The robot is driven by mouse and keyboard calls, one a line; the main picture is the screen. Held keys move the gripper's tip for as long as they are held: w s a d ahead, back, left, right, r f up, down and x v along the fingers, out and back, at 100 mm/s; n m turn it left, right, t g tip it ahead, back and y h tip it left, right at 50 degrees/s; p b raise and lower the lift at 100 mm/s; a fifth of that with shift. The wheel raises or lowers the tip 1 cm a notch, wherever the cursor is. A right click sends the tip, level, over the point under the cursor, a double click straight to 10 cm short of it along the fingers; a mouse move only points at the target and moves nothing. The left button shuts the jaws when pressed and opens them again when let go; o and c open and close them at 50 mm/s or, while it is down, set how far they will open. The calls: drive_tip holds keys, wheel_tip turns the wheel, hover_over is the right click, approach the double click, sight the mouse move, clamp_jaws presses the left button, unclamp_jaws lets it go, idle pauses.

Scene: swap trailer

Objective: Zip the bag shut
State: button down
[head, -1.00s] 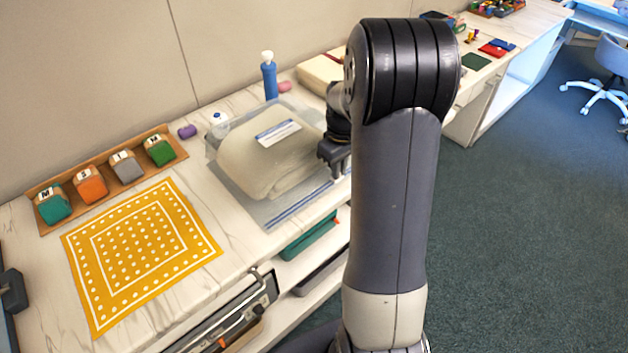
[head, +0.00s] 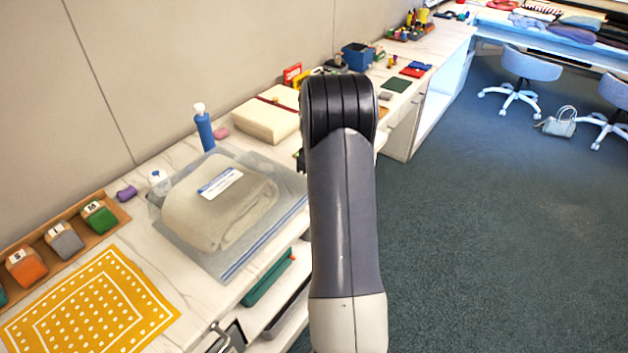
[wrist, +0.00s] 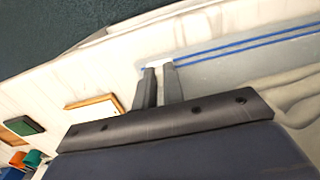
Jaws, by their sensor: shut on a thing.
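A clear plastic bag (head: 190,254) lies flat on the counter with a folded beige cloth (head: 215,205) inside and a white-and-blue label on top. Its blue-striped zip edge (head: 265,238) runs along the counter's front side, and the blue lines (wrist: 240,45) also show in the wrist view. My gripper (wrist: 158,71) is at one end of these lines, its fingers close together on a small pale piece, seemingly the zip slider (wrist: 153,65). The fingers partly hide it. In the head view my arm hides the gripper and the bag's right end.
A blue bottle (head: 205,132) and a cream box (head: 266,119) stand behind the bag. A yellow dotted cloth (head: 92,315) and a wooden tray (head: 75,228) of rolled cloths lie left. Below the counter is an open shelf with a green item (head: 268,278).

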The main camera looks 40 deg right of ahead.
drive_tip(key=c, duration=1.5)
unclamp_jaws()
wheel_tip(320, 180, up, 11)
drive_tip(key=shift+f+b, duration=0.1)
drive_tip(key=shift+b, duration=0.2)
drive_tip(key=shift+f, duration=0.1)
wheel_tip(320, 180, down, 11)
drive_tip(key=shift+r+p, duration=0.1)
drive_tip(key=shift+p, duration=0.2)
drive_tip(key=shift+s+a, duration=0.15)
drive_tip(key=shift+a, duration=0.25)
drive_tip(key=shift+r, duration=0.1)
